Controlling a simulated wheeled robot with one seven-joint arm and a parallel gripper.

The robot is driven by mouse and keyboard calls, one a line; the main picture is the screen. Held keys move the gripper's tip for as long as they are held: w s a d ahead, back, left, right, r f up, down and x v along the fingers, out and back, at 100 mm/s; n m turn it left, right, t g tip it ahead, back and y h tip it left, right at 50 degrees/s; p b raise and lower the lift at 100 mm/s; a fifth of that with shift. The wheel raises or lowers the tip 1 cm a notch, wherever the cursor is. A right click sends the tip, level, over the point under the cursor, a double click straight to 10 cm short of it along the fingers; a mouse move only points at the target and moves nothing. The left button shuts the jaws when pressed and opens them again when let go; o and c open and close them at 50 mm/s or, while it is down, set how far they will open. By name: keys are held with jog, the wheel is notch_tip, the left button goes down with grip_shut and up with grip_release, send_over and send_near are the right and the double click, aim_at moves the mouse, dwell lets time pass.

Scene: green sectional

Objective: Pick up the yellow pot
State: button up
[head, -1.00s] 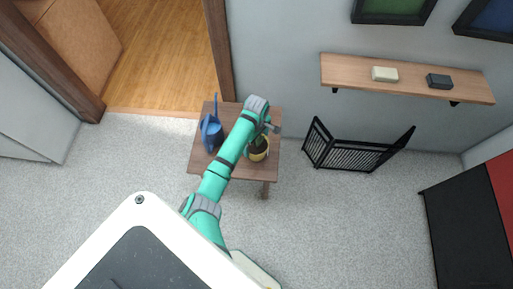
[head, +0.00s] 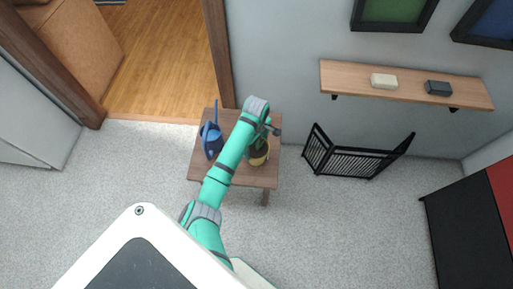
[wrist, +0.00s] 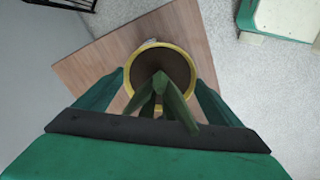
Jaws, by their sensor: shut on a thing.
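The yellow pot (head: 259,157) is at the right side of the small brown wooden table (head: 232,180) in the head view. In the wrist view the pot's yellow rim (wrist: 190,63) rings dark soil, with green pointed plant leaves (wrist: 160,92) rising toward the camera. My gripper (wrist: 161,80) is shut on the pot, one green finger on each side of it. In the head view my arm partly covers the pot. Whether the pot's base touches the tabletop is hidden.
A blue watering can (head: 212,143) stands on the table left of my arm. A black metal rack (head: 350,160) stands on the carpet to the right. A wall shelf (head: 400,86) holds two small blocks. A doorway is behind left.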

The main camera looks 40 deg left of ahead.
jog(key=s+r, duration=0.1)
jog(key=r, duration=0.1)
jog(key=s+d+r, duration=0.1)
jog(key=s+r, duration=0.1)
jog(key=s+d+r, duration=0.1)
jog(key=r, duration=0.1)
jog(key=shift+s+d+r, duration=0.15)
jog(key=shift+s+d, duration=0.1)
jog(key=shift+s, duration=0.05)
jog(key=s+d+r+m, duration=0.3)
jog(key=s+d+m, duration=0.1)
jog(key=s, duration=0.3)
jog(key=shift+s+d+r+m, duration=0.25)
jog(key=shift+s+r+m, duration=0.1)
jog(key=shift+m, duration=0.55)
jog(key=shift+w+d+m, duration=0.1)
jog(key=shift+w+m, duration=0.05)
jog(key=shift+m, duration=2.75)
